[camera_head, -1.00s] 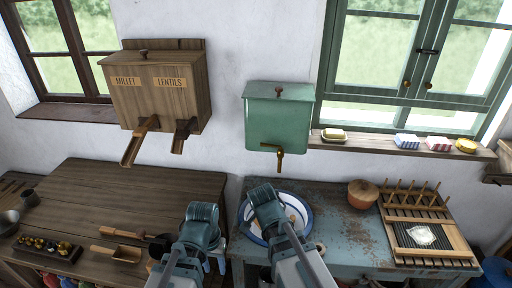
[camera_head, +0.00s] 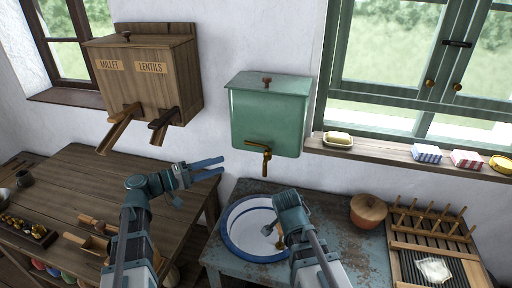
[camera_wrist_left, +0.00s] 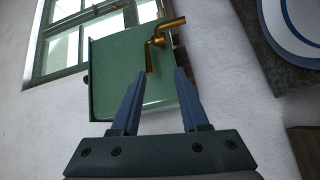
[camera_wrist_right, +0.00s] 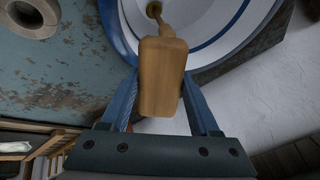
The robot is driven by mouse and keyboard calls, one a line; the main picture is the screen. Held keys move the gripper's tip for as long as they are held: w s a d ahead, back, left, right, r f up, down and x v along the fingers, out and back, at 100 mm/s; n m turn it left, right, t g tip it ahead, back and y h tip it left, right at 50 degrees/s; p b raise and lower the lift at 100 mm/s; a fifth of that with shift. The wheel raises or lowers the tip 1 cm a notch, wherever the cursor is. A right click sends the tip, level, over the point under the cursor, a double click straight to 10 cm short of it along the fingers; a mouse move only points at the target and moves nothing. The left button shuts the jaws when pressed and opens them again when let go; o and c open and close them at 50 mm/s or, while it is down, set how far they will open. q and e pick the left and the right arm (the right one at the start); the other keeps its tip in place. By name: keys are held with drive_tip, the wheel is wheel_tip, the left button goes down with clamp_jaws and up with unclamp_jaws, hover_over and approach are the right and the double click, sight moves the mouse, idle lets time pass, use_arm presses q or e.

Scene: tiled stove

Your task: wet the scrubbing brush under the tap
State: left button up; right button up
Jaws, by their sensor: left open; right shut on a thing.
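The green water tank (camera_head: 268,112) hangs on the wall with a brass tap (camera_head: 266,158) at its lower front. Below it the white basin (camera_head: 229,238) with a blue rim sits on the worn blue table. My left gripper (camera_head: 222,167) is open and empty, left of the tap and apart from it; the tap (camera_wrist_left: 152,45) shows beyond its fingers in the left wrist view. My right gripper (camera_wrist_right: 158,82) is shut on the wooden scrubbing brush (camera_wrist_right: 163,75), over the basin's right part. In the head view the gripper hides most of the brush; its bristles cannot be made out.
A wooden millet and lentils dispenser (camera_head: 146,85) with two spouts hangs at left. A soap dish (camera_head: 338,139) sits on the sill. A brown table (camera_head: 95,175) fills the left.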

use_arm(q)
drive_tip(key=w+d+r+t+p, duration=0.1)
drive_tip(key=w+d+r, duration=0.2)
drive_tip(key=w+d, duration=0.3)
drive_tip(key=d, duration=0.3)
drive_tip(key=shift+w+n+h, duration=0.3)
drive_tip(key=shift+w+h, duration=0.05)
drive_tip(key=shift+h, duration=0.05)
drive_tip(key=shift+c, duration=0.2)
clamp_jaws()
drive_tip(key=shift+s, duration=0.1)
idle(1.2)
